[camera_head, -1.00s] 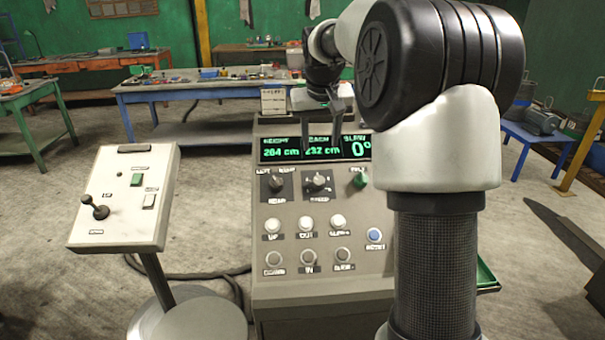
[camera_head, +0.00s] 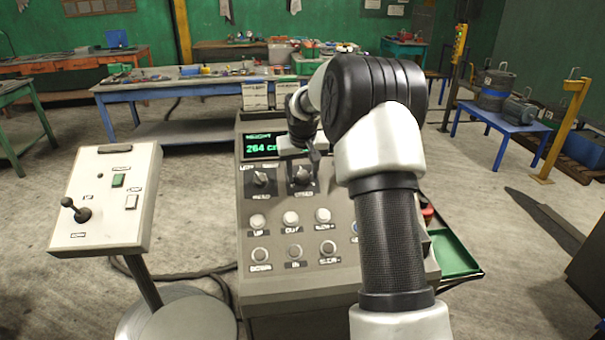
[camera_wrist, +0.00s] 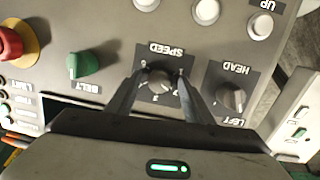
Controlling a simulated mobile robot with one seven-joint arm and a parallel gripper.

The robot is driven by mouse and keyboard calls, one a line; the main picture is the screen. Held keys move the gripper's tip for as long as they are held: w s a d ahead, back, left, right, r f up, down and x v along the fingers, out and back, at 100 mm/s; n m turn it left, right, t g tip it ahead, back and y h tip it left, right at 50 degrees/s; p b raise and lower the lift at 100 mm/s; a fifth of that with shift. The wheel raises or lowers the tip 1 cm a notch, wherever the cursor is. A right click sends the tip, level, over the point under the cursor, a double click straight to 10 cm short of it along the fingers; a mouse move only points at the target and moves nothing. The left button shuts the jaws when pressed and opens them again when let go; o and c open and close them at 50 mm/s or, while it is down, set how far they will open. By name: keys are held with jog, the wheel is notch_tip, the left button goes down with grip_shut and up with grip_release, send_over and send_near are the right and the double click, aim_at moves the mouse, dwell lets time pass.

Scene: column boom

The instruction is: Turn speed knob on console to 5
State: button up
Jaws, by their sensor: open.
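The console (camera_head: 257,281) stands in the middle of the head view, its sloped panel facing me. The speed knob (camera_wrist: 160,82) is a dark round knob on a black plate marked SPEED; it also shows in the head view (camera_head: 302,177). My gripper (camera_wrist: 157,76) is open, with one finger on each side of the speed knob. I cannot tell whether the fingers touch it. Numbers around the knob are partly readable, but its setting is not clear. The head knob (camera_wrist: 233,98) sits to the right in the wrist view, and the green belt knob (camera_wrist: 84,65) to the left.
A red stop button (camera_wrist: 12,42) is beyond the belt knob. White push buttons (camera_head: 290,218) fill the lower panel. The display (camera_head: 261,146) reads 264 cm, partly hidden by my arm. A joystick pedestal (camera_head: 108,195) stands left; a green tray (camera_head: 452,254) is at the right.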

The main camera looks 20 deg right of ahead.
jog(key=shift+f, duration=0.2)
jog(key=shift+c, duration=0.4)
jog(key=c, duration=1)
jog(key=shift+o, duration=0.2)
